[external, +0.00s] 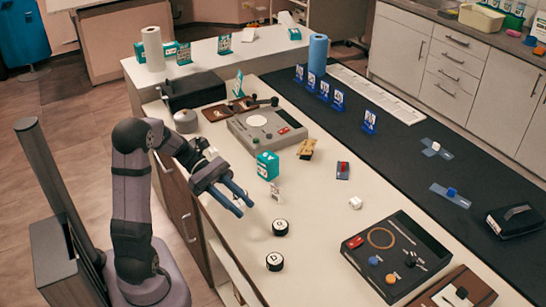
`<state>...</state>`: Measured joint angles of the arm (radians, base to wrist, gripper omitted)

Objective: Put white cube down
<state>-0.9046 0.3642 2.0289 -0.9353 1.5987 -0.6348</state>
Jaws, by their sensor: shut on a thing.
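My gripper (241,203) has blue fingers and hangs above the left part of the white bench, pointing down and to the right. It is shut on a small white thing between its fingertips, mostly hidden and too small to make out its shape. A small white block (355,203) lies on the bench to the right, well apart from my gripper. Another small white piece (435,146) sits on a blue-grey plate on the dark strip.
Two black round pieces (279,227) are near my gripper. A teal box (267,165) stands behind it. A grey device (266,126) is further back, and a black panel with knobs (395,255) is front right. The bench between pucks and panel is mostly clear.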

